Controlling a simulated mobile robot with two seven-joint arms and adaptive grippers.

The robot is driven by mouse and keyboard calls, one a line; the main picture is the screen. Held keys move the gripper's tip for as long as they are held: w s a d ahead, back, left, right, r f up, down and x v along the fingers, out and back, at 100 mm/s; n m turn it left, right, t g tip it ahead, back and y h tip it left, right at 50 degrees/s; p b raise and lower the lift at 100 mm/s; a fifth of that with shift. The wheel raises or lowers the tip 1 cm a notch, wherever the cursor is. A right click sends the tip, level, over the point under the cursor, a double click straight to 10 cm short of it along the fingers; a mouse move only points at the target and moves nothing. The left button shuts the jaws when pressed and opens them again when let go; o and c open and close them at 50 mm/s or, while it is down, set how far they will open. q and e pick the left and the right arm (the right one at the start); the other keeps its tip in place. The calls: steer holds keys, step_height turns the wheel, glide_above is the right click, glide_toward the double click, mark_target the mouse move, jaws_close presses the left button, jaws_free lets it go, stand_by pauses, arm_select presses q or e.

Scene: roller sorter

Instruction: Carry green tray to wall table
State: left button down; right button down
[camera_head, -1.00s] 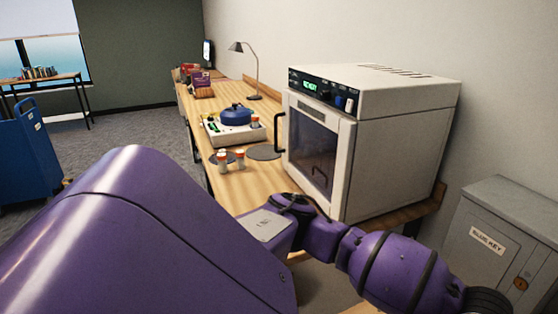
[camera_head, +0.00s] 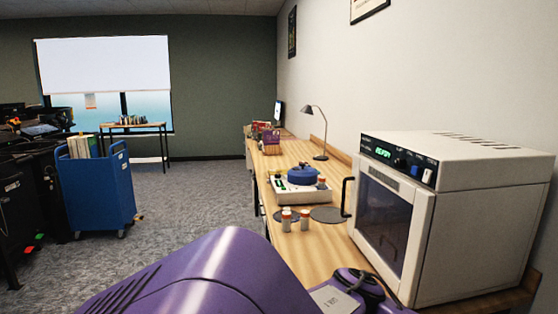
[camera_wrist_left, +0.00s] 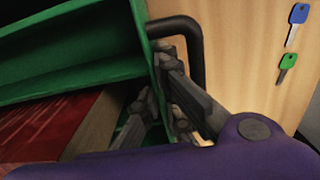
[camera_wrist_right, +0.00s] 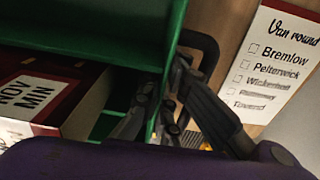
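The green tray shows at close range in the left wrist view (camera_wrist_left: 75,75) and the right wrist view (camera_wrist_right: 174,30), with a black handle at each end (camera_wrist_left: 182,24) (camera_wrist_right: 206,45). My left gripper (camera_wrist_left: 168,98) has its fingers on either side of the tray's end wall beside the handle and looks closed on it. My right gripper (camera_wrist_right: 160,105) grips the opposite end likewise. The tray holds red items and a box with lettering (camera_wrist_right: 45,95). In the head view the tray and grippers are hidden. A small table (camera_head: 150,128) with books stands by the window wall.
A long wooden bench (camera_head: 330,258) runs along the right wall, with a white oven (camera_head: 450,210), a blue-topped device (camera_head: 300,185) and a lamp (camera_head: 318,130). A blue cart (camera_head: 98,192) stands left. Carpet (camera_head: 195,215) between cart and bench is open.

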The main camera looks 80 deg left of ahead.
arm_select(q)
steer(key=c, duration=1.6)
jaws_free()
steer(key=shift+s+f, duration=0.1)
steer(key=shift+f, duration=0.15)
arm_select(e)
steer(key=shift+s+f, duration=0.2)
steer(key=shift+f, duration=0.1)
arm_select(q)
steer(key=shift+o, duration=0.2)
steer(key=shift+a, duration=0.1)
arm_select(e)
steer(key=shift+d, duration=0.1)
